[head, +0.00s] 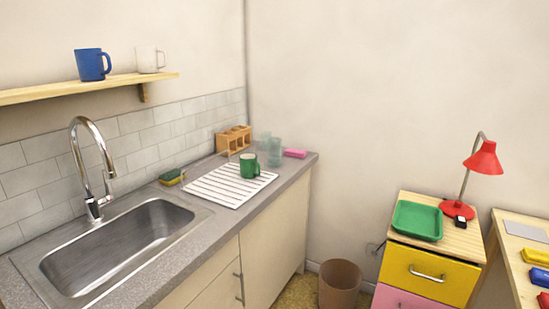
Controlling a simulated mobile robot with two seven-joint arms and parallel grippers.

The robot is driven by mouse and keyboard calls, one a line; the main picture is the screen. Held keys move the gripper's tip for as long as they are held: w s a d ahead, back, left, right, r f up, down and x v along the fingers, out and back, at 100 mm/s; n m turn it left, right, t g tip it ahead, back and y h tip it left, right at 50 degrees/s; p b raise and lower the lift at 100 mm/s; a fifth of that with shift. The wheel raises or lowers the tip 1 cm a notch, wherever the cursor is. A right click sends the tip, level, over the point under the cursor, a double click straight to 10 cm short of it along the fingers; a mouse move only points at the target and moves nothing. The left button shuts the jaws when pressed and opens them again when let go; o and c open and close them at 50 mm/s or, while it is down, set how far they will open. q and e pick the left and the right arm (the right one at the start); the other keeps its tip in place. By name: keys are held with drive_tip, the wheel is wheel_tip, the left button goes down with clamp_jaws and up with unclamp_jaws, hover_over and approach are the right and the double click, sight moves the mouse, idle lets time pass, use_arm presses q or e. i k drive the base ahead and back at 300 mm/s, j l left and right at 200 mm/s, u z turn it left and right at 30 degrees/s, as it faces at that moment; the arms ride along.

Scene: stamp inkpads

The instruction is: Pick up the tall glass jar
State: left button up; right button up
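Two clear, faintly bluish glass vessels stand close together at the far end of the grey counter (300,176). The front glass vessel (275,154) is just right of and behind a green mug (249,166). The rear glass vessel (265,137) is a little farther back and left, partly hidden. They are too small and see-through to tell which is the tall glass jar. Neither of my grippers is in view.
A white slatted rack (215,189) lies under the green mug. A wooden compartment box (234,139) and a pink block (295,153) stand near the glass. A sink (125,243) with a tall faucet (93,205) is nearer. A bin (340,286) stands on the floor.

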sight(273, 143)
drive_tip(key=i+l, duration=0.2)
drive_tip(key=i, duration=0.3)
drive_tip(key=i+l+z, duration=0.1)
drive_tip(key=i+z, duration=0.4)
drive_tip(key=i, duration=0.2)
